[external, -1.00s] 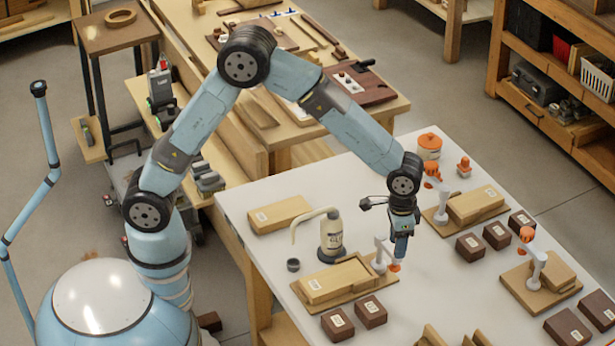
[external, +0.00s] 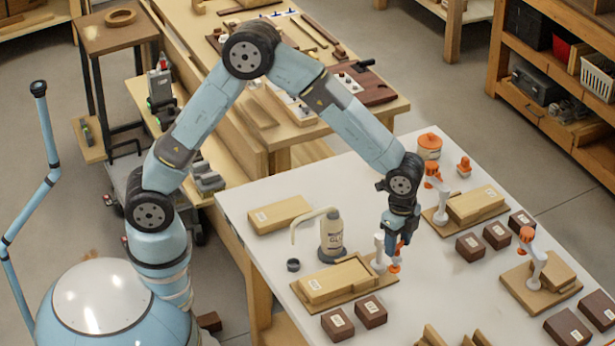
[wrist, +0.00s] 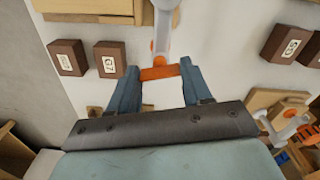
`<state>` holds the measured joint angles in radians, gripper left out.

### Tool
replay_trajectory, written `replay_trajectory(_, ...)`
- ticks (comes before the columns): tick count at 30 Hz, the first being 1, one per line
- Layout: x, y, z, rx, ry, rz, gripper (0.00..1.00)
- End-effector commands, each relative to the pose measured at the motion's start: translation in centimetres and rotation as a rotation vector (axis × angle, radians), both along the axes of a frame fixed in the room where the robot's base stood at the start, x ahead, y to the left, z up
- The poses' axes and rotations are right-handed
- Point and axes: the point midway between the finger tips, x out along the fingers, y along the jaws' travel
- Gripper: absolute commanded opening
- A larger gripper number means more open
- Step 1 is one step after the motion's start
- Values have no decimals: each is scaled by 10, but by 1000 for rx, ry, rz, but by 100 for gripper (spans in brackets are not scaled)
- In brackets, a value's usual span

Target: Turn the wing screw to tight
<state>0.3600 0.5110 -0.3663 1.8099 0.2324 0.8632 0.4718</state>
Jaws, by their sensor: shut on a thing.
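The orange wing screw (wrist: 158,73) sits on a white clamp (wrist: 162,38) in the wrist view. My gripper (wrist: 159,76) has its two blue fingers shut on the ends of the screw's crossbar. In the external view, my gripper (external: 398,255) points down beside the white clamp (external: 379,249) at the near wooden block (external: 338,280). The orange of the screw (external: 394,268) shows just below my fingertips, partly hidden by them.
A glue bottle (external: 331,233) with a curved spout stands left of the clamp. Dark numbered blocks (external: 370,311) lie in front. Two other clamps with orange parts (external: 433,172) (external: 527,234) stand to the right with wooden blocks.

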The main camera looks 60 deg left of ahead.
Motion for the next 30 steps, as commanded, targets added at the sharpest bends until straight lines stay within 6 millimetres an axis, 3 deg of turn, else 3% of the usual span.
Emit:
replay_trajectory(15, 2, 0, 1, -3, -6, -435, 18)
replay_trajectory(30, 2, 0, 1, -1, -5, -606, 18)
